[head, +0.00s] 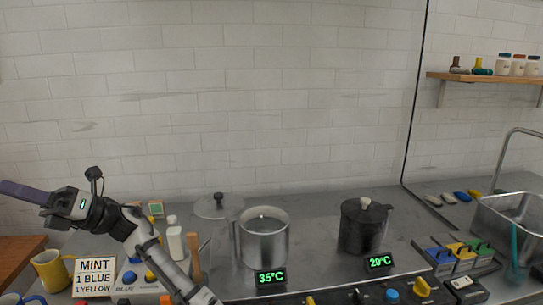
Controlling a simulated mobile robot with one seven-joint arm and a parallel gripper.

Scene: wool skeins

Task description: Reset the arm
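My arm reaches up and left from the bottom of the head view. My gripper (55,206) is at the far left, raised above the counter and pointing left. A long purple piece (22,192) extends from the gripper's end and runs out of the frame. The fingertips are not clear.
A steel pot (264,240) and a dark lidded pot (360,228) stand on the counter, with displays reading 35°C and 20°C. A yellow jug (50,271), a MINT sign (95,275) and a white bottle (175,243) are near my arm. A sink (512,212) is at right.

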